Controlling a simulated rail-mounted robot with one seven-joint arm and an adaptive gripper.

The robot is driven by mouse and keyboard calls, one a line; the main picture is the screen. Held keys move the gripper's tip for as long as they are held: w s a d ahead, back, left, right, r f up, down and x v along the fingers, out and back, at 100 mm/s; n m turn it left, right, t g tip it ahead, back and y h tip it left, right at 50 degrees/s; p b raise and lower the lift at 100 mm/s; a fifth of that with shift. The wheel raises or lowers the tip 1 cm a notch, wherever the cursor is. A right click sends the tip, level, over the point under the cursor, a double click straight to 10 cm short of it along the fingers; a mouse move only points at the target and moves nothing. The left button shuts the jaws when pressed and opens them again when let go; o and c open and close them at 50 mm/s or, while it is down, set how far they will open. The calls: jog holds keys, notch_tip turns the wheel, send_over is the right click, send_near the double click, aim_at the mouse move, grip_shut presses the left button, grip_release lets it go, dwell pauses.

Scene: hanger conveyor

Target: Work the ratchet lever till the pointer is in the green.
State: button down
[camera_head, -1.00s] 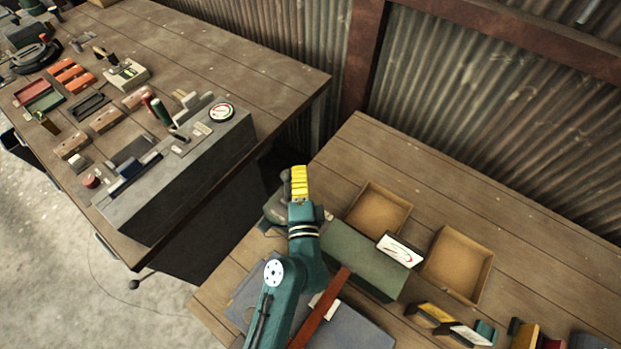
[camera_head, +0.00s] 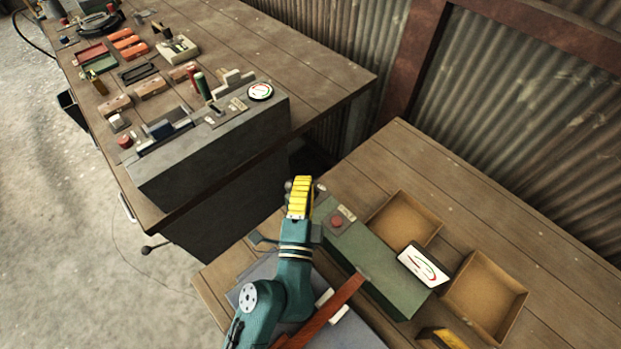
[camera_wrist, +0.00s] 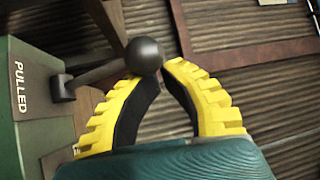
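A green box (camera_head: 372,270) stands on the near bench and carries a tilted white dial (camera_head: 424,266) with red and green marks. The dial's pointer is too small to read. A lever (camera_wrist: 95,75) comes out of the box's side by a plate marked PULLED (camera_wrist: 22,85) and ends in a dark ball knob (camera_wrist: 145,55). My gripper (camera_wrist: 158,76) has its yellow fingers drawn in, tips close together at the knob. I cannot tell whether they clamp it. In the head view my gripper (camera_head: 301,182) is beside the box's far left end.
A red-brown bar (camera_head: 335,305) slants down from the box's near side. Two open trays (camera_head: 405,222) (camera_head: 487,295) lie to its right. A red button (camera_head: 337,221) sits on the box top. The other bench (camera_head: 320,75) holds a grey console (camera_head: 220,150) with its own gauge (camera_head: 260,91).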

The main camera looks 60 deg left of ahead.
jog(key=shift+s, duration=0.1)
dwell(0.5)
notch_tip(320, 180, up, 10)
dwell(0.4)
dwell(1.5)
